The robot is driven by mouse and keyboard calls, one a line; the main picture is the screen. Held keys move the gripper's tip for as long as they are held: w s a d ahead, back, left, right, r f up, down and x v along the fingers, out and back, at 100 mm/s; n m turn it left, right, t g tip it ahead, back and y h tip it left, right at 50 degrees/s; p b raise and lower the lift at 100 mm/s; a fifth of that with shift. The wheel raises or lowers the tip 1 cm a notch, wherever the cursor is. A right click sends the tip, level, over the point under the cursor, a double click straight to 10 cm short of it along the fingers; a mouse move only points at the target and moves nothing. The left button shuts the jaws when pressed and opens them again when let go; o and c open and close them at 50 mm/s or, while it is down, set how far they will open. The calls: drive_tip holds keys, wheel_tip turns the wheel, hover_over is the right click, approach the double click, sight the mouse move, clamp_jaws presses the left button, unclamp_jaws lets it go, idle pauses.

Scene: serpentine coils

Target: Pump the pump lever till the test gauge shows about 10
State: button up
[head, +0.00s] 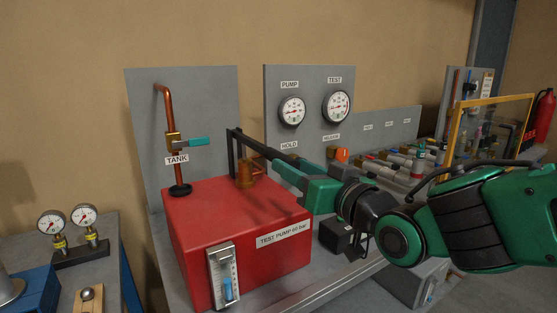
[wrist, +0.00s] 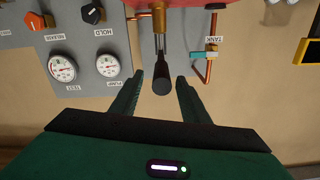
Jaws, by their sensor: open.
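The pump lever (head: 252,142) is a black bar rising from the brass pump on the red test pump box (head: 185,222). In the wrist view its dark round grip (wrist: 161,72) points toward me, between my fingers. My gripper (wrist: 160,79) is open, with one finger on each side of the grip and a visible gap to each. In the head view my gripper (head: 286,168) is at the lever's right end and hides part of it. The test gauge (head: 336,106) is a white dial on the grey panel; it also shows in the wrist view (wrist: 62,66). Its reading is too small to tell.
The pump gauge (head: 292,111) is left of the test gauge. The orange release knob (head: 342,154) sits below the panel gauges. A teal tank valve (head: 185,142) is on the copper pipe. Two loose gauges (head: 67,222) stand on the left bench. Fittings crowd the bench at right.

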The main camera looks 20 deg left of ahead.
approach(258, 147)
drive_tip(key=w+a, duration=0.1)
drive_tip(key=w+a+f, duration=0.1)
drive_tip(key=w, duration=0.1)
